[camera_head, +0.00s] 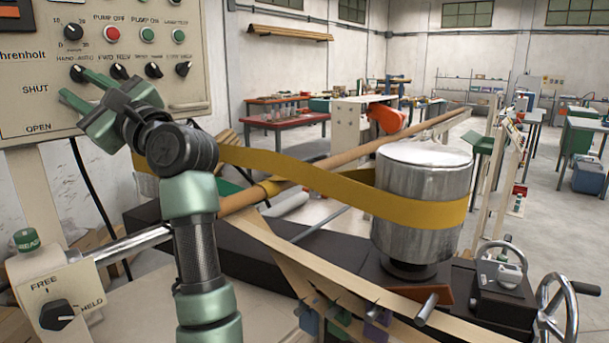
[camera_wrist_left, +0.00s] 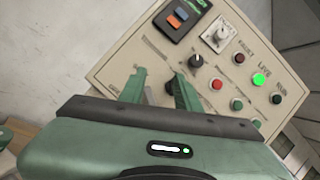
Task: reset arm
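My left arm rises from the bottom of the head view to the control panel (camera_head: 150,60). Its green left gripper (camera_head: 76,86) is in front of the panel's lower left, by the leftmost selector knob (camera_head: 78,73). In the left wrist view the two fingers of the gripper (camera_wrist_left: 157,80) stand apart with nothing seen between them, and the panel (camera_wrist_left: 135,62) lies beyond them. Whether a finger touches the panel or a knob cannot be told. My right gripper is not in view.
A spiral winder with a yellow belt (camera_head: 340,189) around a metal drum (camera_head: 421,235) stands to the right of my arm. A long brown tube (camera_head: 345,155) runs past it. A FREE/HELD switch box (camera_head: 62,295) is at lower left. Handwheels (camera_head: 562,308) are at right.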

